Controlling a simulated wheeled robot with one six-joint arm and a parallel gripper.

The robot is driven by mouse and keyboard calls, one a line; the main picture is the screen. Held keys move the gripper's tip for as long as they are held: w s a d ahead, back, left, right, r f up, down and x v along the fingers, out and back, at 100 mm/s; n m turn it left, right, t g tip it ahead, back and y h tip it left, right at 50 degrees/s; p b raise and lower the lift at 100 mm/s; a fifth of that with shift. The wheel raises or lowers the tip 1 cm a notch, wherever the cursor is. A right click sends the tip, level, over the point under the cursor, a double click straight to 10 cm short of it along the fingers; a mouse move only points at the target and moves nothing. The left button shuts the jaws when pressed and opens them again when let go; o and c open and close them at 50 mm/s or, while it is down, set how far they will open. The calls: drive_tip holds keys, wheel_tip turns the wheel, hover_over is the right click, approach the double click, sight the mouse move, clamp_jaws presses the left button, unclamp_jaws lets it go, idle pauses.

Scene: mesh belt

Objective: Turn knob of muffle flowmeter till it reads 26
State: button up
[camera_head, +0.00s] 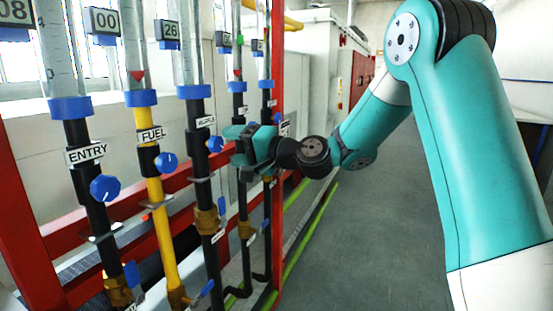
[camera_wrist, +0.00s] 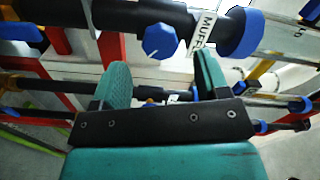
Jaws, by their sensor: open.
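The muffle flowmeter's blue knob (camera_head: 215,144) is on a black pipe below the label MUFFLE (camera_head: 206,121). A display reading 26 (camera_head: 170,31) is just left of the clear muffle tube (camera_head: 187,55); no float shows in the visible part of that tube. My gripper (camera_head: 236,146) is open, right of the knob and apart from it in the head view. In the wrist view the muffle knob (camera_wrist: 158,41), with a white pointer line, is ahead of my gripper (camera_wrist: 160,70), sideways between its two teal fingers. Nothing is between the fingers.
The ENTRY knob (camera_head: 104,188) and FUEL knob (camera_head: 166,162) are on neighbouring pipes to the left, with a display reading 00 (camera_head: 103,22) near them. More flowmeter pipes (camera_head: 243,195) are behind my gripper. A red frame post (camera_head: 277,85) stands close by. The floor (camera_head: 370,220) is clear.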

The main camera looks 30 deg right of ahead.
drive_tip(key=b+v, duration=0.2)
drive_tip(key=v, duration=1)
drive_tip(key=shift+b, duration=0.35)
drive_tip(key=shift+s, duration=0.1)
drive_tip(key=s+a+f+n+g+p, duration=0.2)
drive_tip(key=s+a+n+g, duration=0.3)
drive_tip(key=a, duration=0.3)
drive_tip(key=s+a+f+n+g+p, duration=0.1)
drive_tip(key=s+a+n+g+p, duration=0.1)
drive_tip(key=s+a+n+g, duration=0.45)
drive_tip(key=s+f+n+g+h+p, duration=0.2)
drive_tip(key=s+h, duration=0.4)
drive_tip(key=s, duration=0.6)
drive_tip(key=shift+s+a+f+n+g, duration=0.35)
drive_tip(key=shift+s+a+f+g, duration=0.1)
drive_tip(key=shift+f+g, duration=0.15)
